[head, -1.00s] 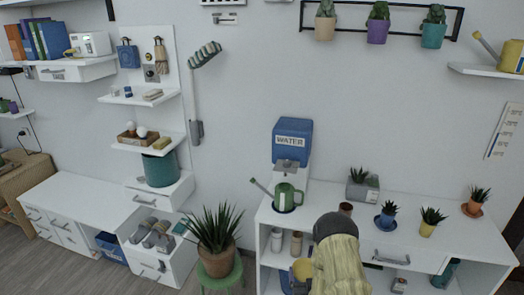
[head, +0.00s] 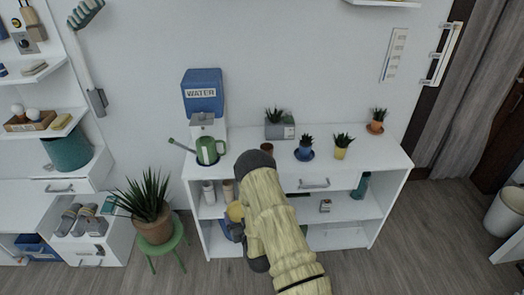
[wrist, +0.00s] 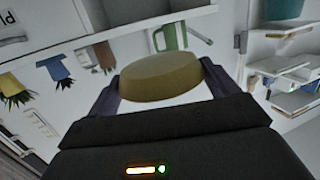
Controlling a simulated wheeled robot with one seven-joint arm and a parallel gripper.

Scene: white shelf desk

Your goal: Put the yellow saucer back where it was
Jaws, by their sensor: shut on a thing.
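The yellow saucer (wrist: 160,77) is between the two dark fingers of my gripper (wrist: 160,88) in the wrist view, which are shut on it. In the head view the saucer (head: 236,211) shows partly behind my arm, in front of the left part of the white shelf desk (head: 230,165). My gripper (head: 237,226) is mostly hidden there by my own arm. A yellow pot (head: 341,153) with a plant stands on the desk top, with no saucer visible under it. A blue pot (head: 305,154) on a blue saucer and an orange pot (head: 376,127) on an orange saucer stand nearby.
A green watering can (head: 209,151), the water dispenser (head: 203,95), a brown cup (head: 267,149) and a grey planter (head: 279,130) stand on the desk. A potted plant on a green stool (head: 160,245) is to the left.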

